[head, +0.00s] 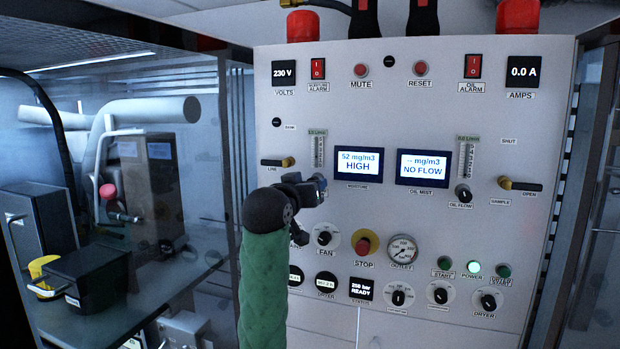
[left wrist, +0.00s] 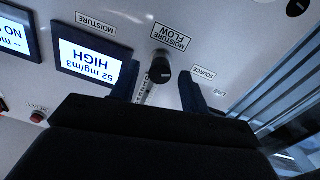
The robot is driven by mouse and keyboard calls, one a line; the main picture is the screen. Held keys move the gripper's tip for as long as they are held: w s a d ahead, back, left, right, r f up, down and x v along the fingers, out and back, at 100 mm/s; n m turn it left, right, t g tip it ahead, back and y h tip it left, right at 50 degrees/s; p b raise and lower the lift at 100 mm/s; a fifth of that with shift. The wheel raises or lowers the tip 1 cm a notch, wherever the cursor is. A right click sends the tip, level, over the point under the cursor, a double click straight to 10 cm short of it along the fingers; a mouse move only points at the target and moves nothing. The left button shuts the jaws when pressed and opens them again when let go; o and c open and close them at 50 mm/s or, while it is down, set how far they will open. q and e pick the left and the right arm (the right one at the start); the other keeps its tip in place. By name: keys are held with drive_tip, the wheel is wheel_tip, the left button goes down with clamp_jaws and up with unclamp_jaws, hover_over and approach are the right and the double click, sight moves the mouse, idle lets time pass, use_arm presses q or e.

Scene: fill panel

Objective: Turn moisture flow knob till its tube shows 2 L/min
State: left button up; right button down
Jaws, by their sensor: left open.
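The moisture flow knob (left wrist: 160,68) is black and sits under its "MOISTURE FLOW" label in the left wrist view, which is upside down. My left gripper (left wrist: 158,80) is open, with one dark finger on each side of the knob; contact cannot be told. In the head view my left gripper (head: 318,184) covers the knob at the panel. The moisture tube (head: 319,151) stands above it with a small green reading, too small to read surely. The moisture display (head: 359,165) reads 52 mg/m3 HIGH. My right gripper is not in view.
The oil flow knob (head: 463,194) and oil mist display (head: 422,168), reading NO FLOW, are to the right. A brass line valve (head: 286,162) is left of the tube. The red stop button (head: 364,244) and fan knob (head: 325,238) are below.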

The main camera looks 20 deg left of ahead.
use_arm(q)
drive_tip(key=shift+w, duration=0.45)
drive_tip(key=c, duration=1)
drive_tip(key=shift+n, duration=2.5)
drive_tip(key=o, duration=0.8)
drive_tip(key=shift+o, duration=1)
